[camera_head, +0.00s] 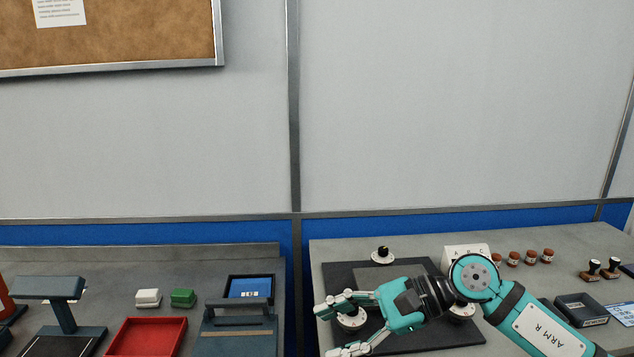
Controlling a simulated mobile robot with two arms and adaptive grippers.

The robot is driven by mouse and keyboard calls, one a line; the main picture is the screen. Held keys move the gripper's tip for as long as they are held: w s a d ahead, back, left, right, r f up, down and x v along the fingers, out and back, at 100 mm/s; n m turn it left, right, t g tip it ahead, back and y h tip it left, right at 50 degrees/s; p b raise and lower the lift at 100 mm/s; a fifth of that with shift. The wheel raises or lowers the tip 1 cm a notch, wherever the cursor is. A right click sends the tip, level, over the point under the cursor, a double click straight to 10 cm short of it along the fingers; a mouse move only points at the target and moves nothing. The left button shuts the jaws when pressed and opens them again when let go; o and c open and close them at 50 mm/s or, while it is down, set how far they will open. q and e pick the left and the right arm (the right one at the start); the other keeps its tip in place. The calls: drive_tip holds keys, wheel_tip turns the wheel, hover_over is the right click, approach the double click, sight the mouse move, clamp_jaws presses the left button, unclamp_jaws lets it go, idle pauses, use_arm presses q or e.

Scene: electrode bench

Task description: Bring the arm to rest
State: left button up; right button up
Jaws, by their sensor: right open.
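My right arm (545,328) comes in from the lower right, its label partly readable as "ARM R". Its teal and white gripper (335,329) reaches left over the dark mat (400,265) on the right bench. The two fingers are spread apart. A round pale piece (352,318) with a dark part shows between the fingers, partly hidden by them; I cannot tell if they touch it. Another pale round piece (461,312) shows partly behind my wrist. My left gripper is not in view.
A black-knobbed white piece (382,255) stands at the mat's back edge. A lettered white block (466,252), several small jars (530,257), stamps (600,269) and a dark box (581,309) stand at right. The left bench holds a red tray (147,337) and a tablet (249,288).

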drive_tip(key=s+a+r+m+t+y, duration=0.1)
drive_tip(key=a+r+m+t+y, duration=0.3)
drive_tip(key=a+r+m+y, duration=0.25)
drive_tip(key=w+d+f+m+t+h, duration=0.35)
drive_tip(key=d+m+t+h, duration=0.4)
drive_tip(key=m, duration=0.95)
drive_tip(key=w+d+f+m+t+h, duration=0.2)
drive_tip(key=d+f+m+t+h, duration=0.35)
drive_tip(key=m, duration=1.15)
drive_tip(key=s+d+f+m+g+h, duration=0.1)
drive_tip(key=s+d+f+m+h, duration=0.3)
drive_tip(key=d+f+m+h, duration=0.35)
drive_tip(key=s+d+f+m+g+y, duration=0.1)
drive_tip(key=s+d+f+m+g, duration=0.1)
drive_tip(key=s+f+m+g, duration=0.6)
drive_tip(key=s+d+f+m+g, duration=0.1)
drive_tip(key=s+f+g, duration=0.3)
drive_tip(key=s+f, duration=0.85)
drive_tip(key=s+f+g, duration=0.1)
drive_tip(key=s+f, duration=0.2)
drive_tip(key=f, duration=1)
drive_tip(key=s+f+g, duration=0.1)
drive_tip(key=s+f, duration=0.2)
drive_tip(key=f, duration=1)
drive_tip(key=s+d+f+g+p, duration=0.1)
drive_tip(key=s+d+f, duration=0.2)
drive_tip(key=s+f, duration=1)
drive_tip(key=shift+s+d, duration=0.15)
drive_tip(key=shift+s, duration=1.1)
